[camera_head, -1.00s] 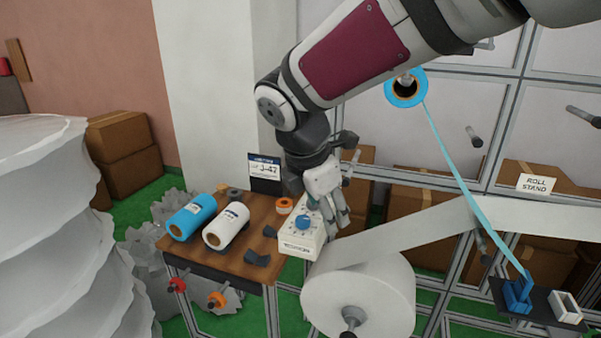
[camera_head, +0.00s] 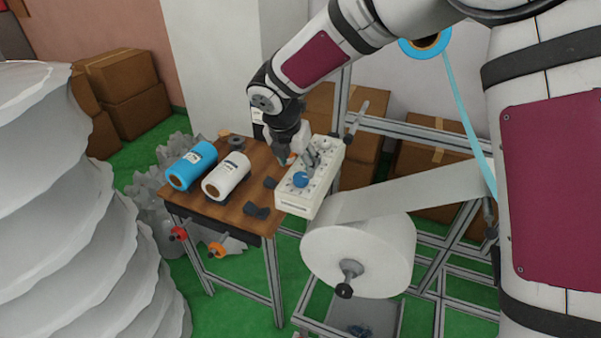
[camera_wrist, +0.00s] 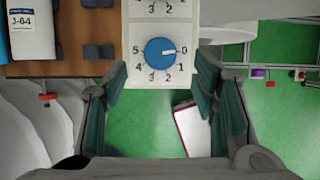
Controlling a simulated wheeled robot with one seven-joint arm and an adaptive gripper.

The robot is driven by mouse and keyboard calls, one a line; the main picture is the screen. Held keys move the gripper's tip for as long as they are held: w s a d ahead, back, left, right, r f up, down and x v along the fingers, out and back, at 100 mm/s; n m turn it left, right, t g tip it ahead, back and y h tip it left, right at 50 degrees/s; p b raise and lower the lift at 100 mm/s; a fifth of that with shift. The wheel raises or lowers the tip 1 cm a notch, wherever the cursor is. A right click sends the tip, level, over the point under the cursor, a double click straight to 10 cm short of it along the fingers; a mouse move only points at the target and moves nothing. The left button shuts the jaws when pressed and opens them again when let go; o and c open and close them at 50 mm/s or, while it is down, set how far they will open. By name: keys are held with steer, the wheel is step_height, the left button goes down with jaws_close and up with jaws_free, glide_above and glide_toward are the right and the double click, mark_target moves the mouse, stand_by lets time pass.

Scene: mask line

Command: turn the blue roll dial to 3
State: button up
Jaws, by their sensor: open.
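The blue dial (camera_head: 300,180) sits near the front end of a white panel box (camera_head: 297,207) at the table's right side. In the wrist view the dial (camera_wrist: 160,53) is ringed by numbers from 0 to 5. Its pale mark points right, toward 0. In the wrist view my gripper (camera_wrist: 161,70) is open, with one finger on each side of the dial's lower area. I see no contact with the dial.
A blue roll (camera_head: 191,165) and a white roll (camera_head: 226,176) lie on the wooden table (camera_head: 240,208) left of the panel. Dark holders (camera_head: 257,210) lie near the panel. A large white web roll (camera_head: 358,250) hangs to the right. Part of another dial's scale shows at the wrist view's top.

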mark_target(301, 176)
steer(key=x, duration=0.6)
steer(key=shift+s, duration=0.1)
steer(key=c, duration=1.1)
